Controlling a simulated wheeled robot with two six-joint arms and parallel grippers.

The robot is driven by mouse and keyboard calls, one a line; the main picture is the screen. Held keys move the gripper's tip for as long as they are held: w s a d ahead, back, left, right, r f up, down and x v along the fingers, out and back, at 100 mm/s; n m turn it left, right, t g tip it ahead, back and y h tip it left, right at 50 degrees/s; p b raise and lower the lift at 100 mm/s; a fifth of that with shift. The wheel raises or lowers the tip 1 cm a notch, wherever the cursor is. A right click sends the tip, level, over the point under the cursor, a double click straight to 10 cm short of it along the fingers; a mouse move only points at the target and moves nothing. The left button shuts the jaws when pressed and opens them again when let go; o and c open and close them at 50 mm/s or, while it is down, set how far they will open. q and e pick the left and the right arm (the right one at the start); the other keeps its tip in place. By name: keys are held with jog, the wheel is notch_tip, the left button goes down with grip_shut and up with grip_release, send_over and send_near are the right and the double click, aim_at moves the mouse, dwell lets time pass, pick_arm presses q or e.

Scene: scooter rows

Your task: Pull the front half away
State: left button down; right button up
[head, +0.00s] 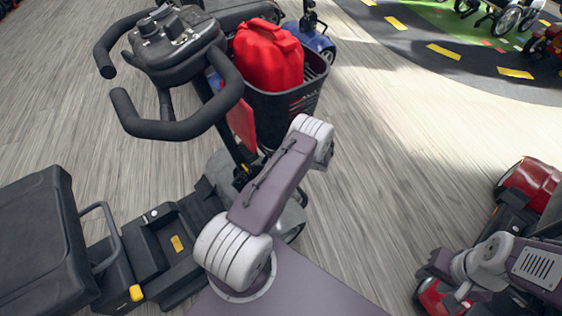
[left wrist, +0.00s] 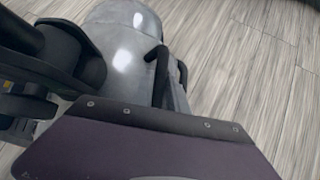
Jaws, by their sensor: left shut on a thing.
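The scooter's front half carries black looped handlebars (head: 180,120), a black basket (head: 290,105) and a grey shell, which shows large in the left wrist view (left wrist: 130,45). Its rear half (head: 150,240), with a black seat (head: 40,240), lies at lower left. My left arm covers the place where the halves meet, so I cannot tell whether they are apart. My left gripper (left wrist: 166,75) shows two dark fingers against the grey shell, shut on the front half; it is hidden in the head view. My right gripper (head: 442,284) is low at right, its jaws unclear.
A red bag (head: 268,55) sits in the basket. A red scooter (head: 530,185) stands at right, close to my right arm. A blue scooter (head: 318,42) is behind the basket. The wooden floor (head: 400,140) between is clear.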

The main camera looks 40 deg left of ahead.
pick_arm(q)
jog(key=shift+w+d+f, duration=0.1)
jog(key=shift+f, duration=0.05)
pick_arm(e)
jog(key=shift+w+d+r, duration=0.1)
jog(key=shift+w+d, duration=0.05)
jog(key=shift+w, duration=0.25)
jog(key=shift+s, duration=0.1)
pick_arm(q)
jog(key=c, duration=1.3)
grip_release()
jog(key=shift+r, duration=0.2)
